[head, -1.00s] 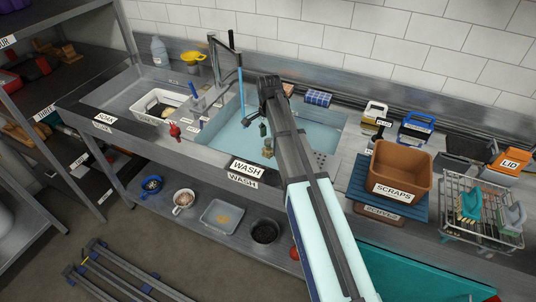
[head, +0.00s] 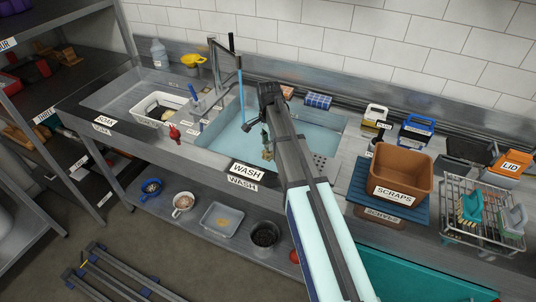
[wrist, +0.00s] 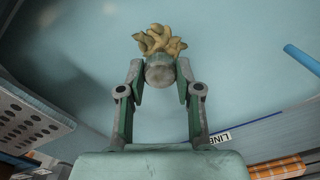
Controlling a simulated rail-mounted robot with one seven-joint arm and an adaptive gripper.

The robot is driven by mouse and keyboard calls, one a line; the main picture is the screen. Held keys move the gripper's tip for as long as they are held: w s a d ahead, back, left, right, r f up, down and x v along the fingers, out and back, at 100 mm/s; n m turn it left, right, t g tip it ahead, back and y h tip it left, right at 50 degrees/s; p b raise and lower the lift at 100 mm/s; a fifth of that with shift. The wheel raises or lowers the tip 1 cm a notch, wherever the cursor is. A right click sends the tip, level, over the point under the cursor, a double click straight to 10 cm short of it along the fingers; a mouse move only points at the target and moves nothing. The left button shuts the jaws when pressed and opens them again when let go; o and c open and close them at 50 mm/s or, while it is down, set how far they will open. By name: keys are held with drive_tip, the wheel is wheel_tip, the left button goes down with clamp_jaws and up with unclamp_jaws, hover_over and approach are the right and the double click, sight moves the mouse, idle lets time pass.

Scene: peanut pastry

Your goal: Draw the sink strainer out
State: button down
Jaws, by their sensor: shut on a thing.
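The sink strainer is a grey, round-ended piece (wrist: 160,72) with a tan, lumpy clump (wrist: 162,42) on its far end in the wrist view. My gripper (wrist: 160,80) has its two fingers against the sides of the grey piece and is shut on it. In the head view, my gripper (head: 265,142) points down over the pale blue wash basin (head: 225,137), with the tan clump (head: 267,154) just below it. My arm hides part of the basin. I cannot tell how far the clump is above the basin bottom, and the drain is not clearly visible.
A white bin (head: 160,107) lies further left. The brown scraps tub (head: 400,172) and a wire rack (head: 484,207) stand to the right. A perforated panel (head: 322,162) is beside my arm.

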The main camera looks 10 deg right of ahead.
drive_tip(key=shift+r+p, duration=0.5)
drive_tip(key=shift+r, duration=0.15)
idle(0.3)
drive_tip(key=shift+r+p, duration=1.05)
drive_tip(key=shift+r, duration=0.4)
